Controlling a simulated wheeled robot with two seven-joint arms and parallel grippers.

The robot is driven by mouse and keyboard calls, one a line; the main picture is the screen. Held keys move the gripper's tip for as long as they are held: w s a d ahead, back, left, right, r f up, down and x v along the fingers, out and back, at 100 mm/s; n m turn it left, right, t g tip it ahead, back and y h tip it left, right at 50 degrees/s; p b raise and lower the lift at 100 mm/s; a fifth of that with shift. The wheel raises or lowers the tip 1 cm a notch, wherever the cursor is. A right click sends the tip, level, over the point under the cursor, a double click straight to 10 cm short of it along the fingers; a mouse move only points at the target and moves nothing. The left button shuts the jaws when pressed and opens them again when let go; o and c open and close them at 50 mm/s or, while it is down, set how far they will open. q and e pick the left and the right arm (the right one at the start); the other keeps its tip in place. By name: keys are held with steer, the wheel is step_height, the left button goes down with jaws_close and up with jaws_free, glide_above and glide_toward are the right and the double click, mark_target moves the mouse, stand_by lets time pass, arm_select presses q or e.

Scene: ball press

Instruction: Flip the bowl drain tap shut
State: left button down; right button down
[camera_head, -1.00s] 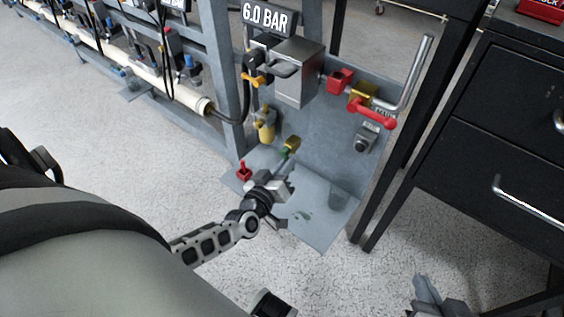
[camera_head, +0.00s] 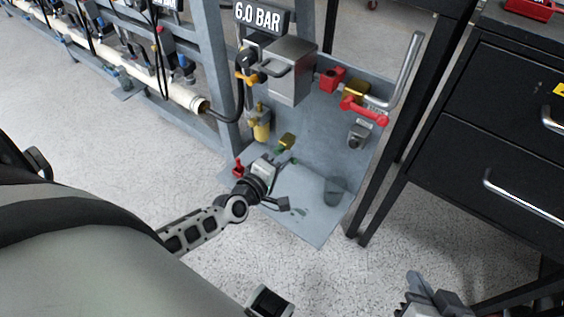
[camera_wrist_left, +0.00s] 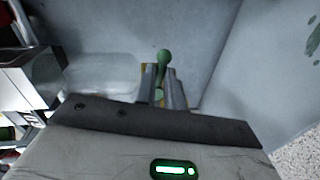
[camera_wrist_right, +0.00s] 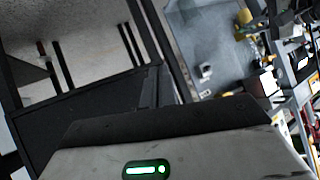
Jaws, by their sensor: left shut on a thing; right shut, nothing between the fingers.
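The drain tap has a brass body (camera_head: 287,140) low on the grey back panel, with a green lever. In the left wrist view the green lever's round knob (camera_wrist_left: 164,57) sticks up between my left gripper's fingertips (camera_wrist_left: 162,82), which are shut on the lever. A bit of brass shows behind the fingers. In the head view my left gripper (camera_head: 278,160) is just below the tap and hides most of the lever. My right gripper (camera_head: 423,284) is shut and empty at the lower right, away from the panel; its fingers also show in the right wrist view (camera_wrist_right: 158,88).
A red switch (camera_head: 238,168) stands left of my left gripper. The drip plate (camera_head: 311,228) lies below. Black drawers (camera_head: 505,140) stand at right.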

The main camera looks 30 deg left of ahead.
arm_select(q)
steer(key=shift+r+n+h, duration=0.2)
steer(key=shift+n+h, duration=0.1)
steer(key=shift+n, duration=0.3)
arm_select(e)
steer(key=shift+a+r, duration=0.15)
steer(key=shift+r, duration=0.2)
arm_select(q)
steer(key=c, duration=1.5)
jaws_free()
steer(key=p+v, duration=0.2)
steer(key=v, duration=1.4)
steer(key=shift+w+d+r, duration=0.1)
arm_select(e)
steer(key=shift+s+d+g, duration=0.3)
steer(key=shift+s+d, duration=0.15)
steer(key=shift+d, duration=0.05)
